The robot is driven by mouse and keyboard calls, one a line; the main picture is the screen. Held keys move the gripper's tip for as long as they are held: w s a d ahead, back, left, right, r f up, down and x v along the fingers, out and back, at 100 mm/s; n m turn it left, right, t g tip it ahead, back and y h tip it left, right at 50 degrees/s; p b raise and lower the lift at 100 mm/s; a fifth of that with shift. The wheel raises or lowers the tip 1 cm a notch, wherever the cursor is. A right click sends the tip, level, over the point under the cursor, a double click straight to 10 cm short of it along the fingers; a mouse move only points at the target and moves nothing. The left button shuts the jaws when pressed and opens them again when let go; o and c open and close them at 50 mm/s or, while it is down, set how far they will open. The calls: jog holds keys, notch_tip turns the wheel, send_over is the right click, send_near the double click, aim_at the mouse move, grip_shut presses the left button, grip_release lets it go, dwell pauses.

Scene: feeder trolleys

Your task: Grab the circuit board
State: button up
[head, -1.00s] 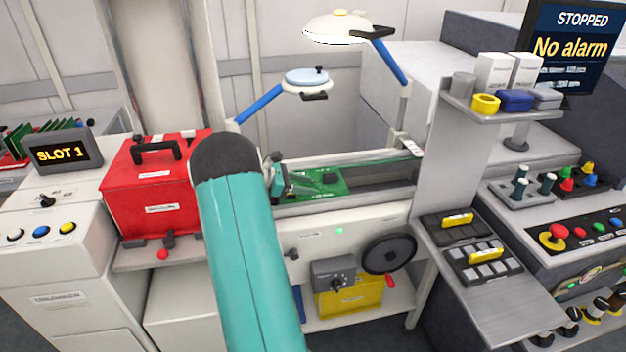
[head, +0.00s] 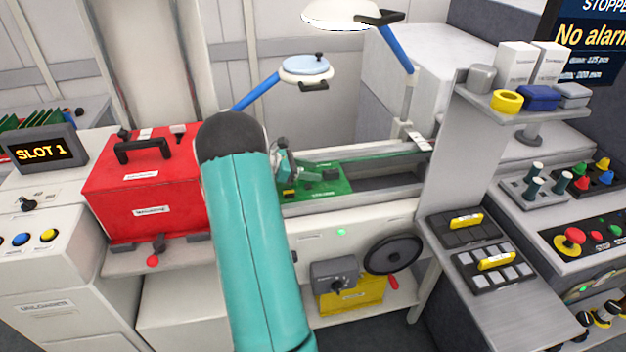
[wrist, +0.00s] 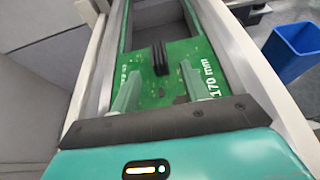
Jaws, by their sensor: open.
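The green circuit board (head: 338,185) lies flat between the rails of the conveyor (head: 385,202). In the wrist view the board (wrist: 172,97) fills the channel, with a black component (wrist: 160,58) standing near its middle and "170 mm" printed at the right. My gripper (wrist: 159,72) is open and empty. Its two pale green fingers are spread apart over the board, one on each side of the black component as seen from the wrist. Whether the fingertips touch the board cannot be told. In the head view my arm hides part of the gripper and the board's left end.
A red box (head: 145,200) stands left of my arm. A blue-armed lamp (head: 305,68) rises behind the conveyor. A shelf (head: 520,108) and a grey table with black trays (head: 490,268) stand right. A blue bin (wrist: 295,50) shows in the wrist view.

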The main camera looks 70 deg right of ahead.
aim_at(326, 172)
jog(key=x, duration=0.5)
jog(key=shift+s, duration=0.2)
jog(key=shift+d+r, duration=0.1)
grip_shut()
